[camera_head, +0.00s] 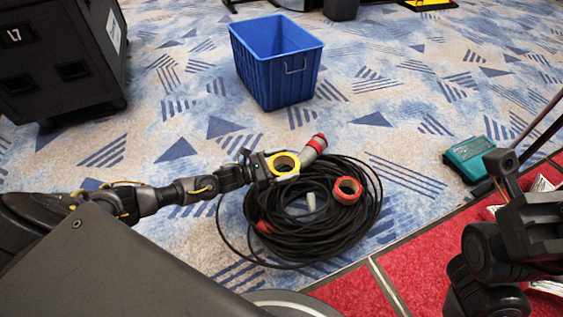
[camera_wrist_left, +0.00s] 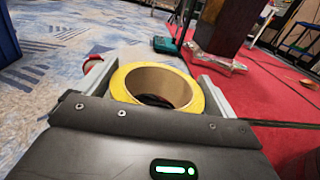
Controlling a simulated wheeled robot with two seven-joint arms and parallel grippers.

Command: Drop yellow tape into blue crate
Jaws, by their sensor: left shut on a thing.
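The yellow tape (camera_head: 284,164) is a roll with a tan core. My left gripper (camera_head: 270,165) is shut on it and holds it over the left part of a black cable coil. In the left wrist view the yellow tape (camera_wrist_left: 158,86) sits between the two fingers of my left gripper (camera_wrist_left: 155,88). The blue crate (camera_head: 277,66) stands on the carpet beyond the coil, upright, and its visible inside looks empty. Part of a blue wall shows at the left edge of the left wrist view. My right arm is at the lower right; its fingertips are not clear.
The black cable coil (camera_head: 315,228) lies on the carpet with red connectors and a red ring (camera_head: 347,190) on it. A black case (camera_head: 60,60) stands at left. A teal box (camera_head: 470,160) sits at right by the red carpet (camera_head: 425,255). Carpet between coil and crate is clear.

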